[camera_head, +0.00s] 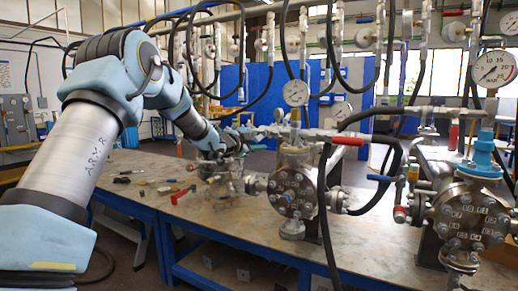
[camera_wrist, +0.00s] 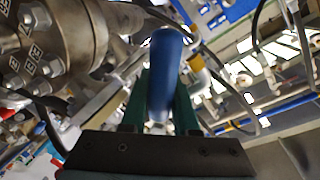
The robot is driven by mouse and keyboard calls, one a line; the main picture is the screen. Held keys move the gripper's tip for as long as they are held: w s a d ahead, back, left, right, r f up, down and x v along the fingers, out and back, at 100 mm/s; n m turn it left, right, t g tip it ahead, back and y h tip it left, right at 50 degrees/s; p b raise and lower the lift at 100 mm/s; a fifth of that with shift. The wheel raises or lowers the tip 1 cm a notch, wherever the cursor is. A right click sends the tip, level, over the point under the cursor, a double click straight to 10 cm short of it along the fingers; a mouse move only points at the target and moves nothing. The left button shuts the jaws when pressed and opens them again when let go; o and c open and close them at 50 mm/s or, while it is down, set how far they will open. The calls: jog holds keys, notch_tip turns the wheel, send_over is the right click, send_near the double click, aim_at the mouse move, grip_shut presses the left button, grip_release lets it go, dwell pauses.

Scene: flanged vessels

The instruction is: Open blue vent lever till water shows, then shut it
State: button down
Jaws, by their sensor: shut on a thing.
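In the wrist view, a blue lever (camera_wrist: 165,75) stands upright in the picture between the green fingers of my gripper (camera_wrist: 160,95). The gripper is shut on it. A flanged metal vessel (camera_wrist: 50,45) with a bolted, numbered face is close on the left. In the head view, my gripper (camera_head: 228,150) is at the far part of the bench, left of the middle flanged vessel (camera_head: 293,190). The held lever is too small and covered to make out there. No water shows in either view.
A red-handled valve (camera_head: 348,141) and another blue handle (camera_head: 381,178) are on the right. Black hoses hang in front of the vessels. Dial gauges (camera_head: 295,93) stand above them. The bench (camera_head: 150,190) has loose small parts on its left, including a red-handled one (camera_head: 183,194).

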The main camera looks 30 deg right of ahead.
dwell(0.4)
jog(key=c, duration=0.9)
grip_release()
jog(key=shift+c, duration=0.2)
jog(key=b+v, duration=0.2)
jog(key=v, duration=0.9)
jog(key=shift+b, duration=0.4)
jog(key=shift+w, duration=0.1)
